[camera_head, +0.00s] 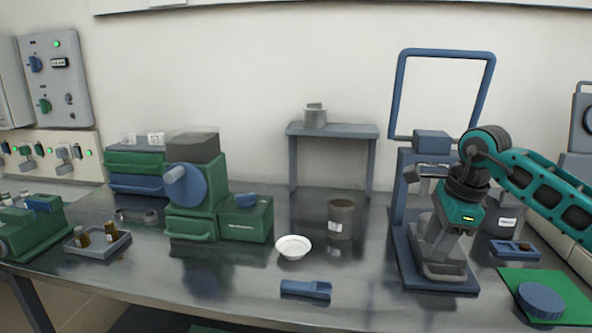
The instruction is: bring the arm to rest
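My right arm, teal and black, comes in from the right edge. Its gripper (440,262) points down over the base of a tall blue frame stand (400,215) at the right of the bench. The grey fingers blend with the grey parts of the stand behind them, so I cannot tell whether they are apart or closed, or whether they touch the stand. No held object can be made out. My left arm and gripper are not in view.
On the metal bench (235,285) stand a white dish (293,247), a brown-grey canister (341,218), a blue scoop-like piece (306,290) and a green machine (205,205). A green mat (572,292) with a blue disc (541,299) lies at the right. The front middle is mostly clear.

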